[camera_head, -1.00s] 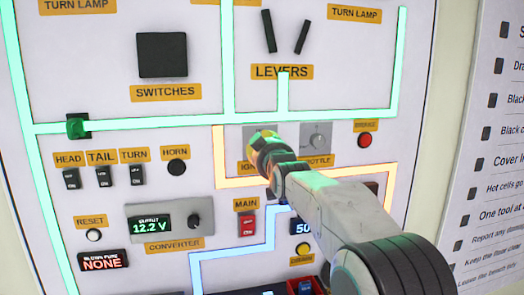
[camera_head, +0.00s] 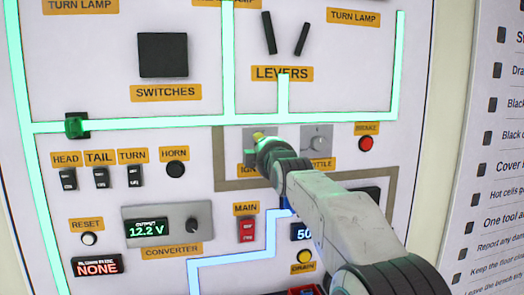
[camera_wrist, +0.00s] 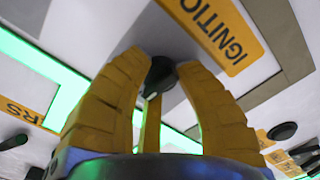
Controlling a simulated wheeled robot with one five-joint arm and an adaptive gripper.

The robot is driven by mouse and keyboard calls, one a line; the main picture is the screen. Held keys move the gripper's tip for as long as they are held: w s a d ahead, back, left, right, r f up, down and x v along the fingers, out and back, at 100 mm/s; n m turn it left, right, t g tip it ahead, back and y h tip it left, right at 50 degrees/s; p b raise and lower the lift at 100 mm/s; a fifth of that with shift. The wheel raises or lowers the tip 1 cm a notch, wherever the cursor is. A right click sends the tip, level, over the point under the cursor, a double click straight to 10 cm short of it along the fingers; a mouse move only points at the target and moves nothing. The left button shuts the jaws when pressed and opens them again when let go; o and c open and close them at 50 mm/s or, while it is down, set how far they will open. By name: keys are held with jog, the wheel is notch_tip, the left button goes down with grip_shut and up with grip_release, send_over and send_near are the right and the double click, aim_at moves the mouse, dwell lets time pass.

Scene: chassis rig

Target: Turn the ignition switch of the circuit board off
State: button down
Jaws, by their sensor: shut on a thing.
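The circuit board (camera_head: 100,205) is a white upright panel that fills most of the head view. The ignition switch shows in the wrist view as a dark round knob (camera_wrist: 160,70) beside the yellow IGNITION label (camera_wrist: 222,32). My gripper (camera_wrist: 158,72) has its yellow fingers closed around this knob. In the head view my gripper (camera_head: 262,140) reaches the grey ignition plate (camera_head: 252,133) and hides the knob and part of its label. The line around the ignition area (camera_head: 219,160) is dull grey-brown, unlit.
The throttle knob (camera_head: 317,145) sits just right of my gripper, and the red brake light (camera_head: 365,143) is farther right. The HEAD, TAIL and TURN switches (camera_head: 101,178) and the horn button (camera_head: 175,169) are to the left. The red MAIN switch (camera_head: 246,230) is below. Green lines (camera_head: 150,123) glow.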

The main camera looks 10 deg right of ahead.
jog(key=shift+f+n, duration=0.25)
jog(key=shift+n, duration=0.15)
jog(key=c, duration=1)
grip_release()
jog(key=shift+w+d, duration=0.1)
jog(key=shift+w, duration=0.05)
jog(key=shift+c, duration=0.2)
jog(key=shift+o, duration=1)
jog(key=shift+r, duration=0.15)
jog(key=s, duration=1.2)
jog(key=shift+s, duration=0.1)
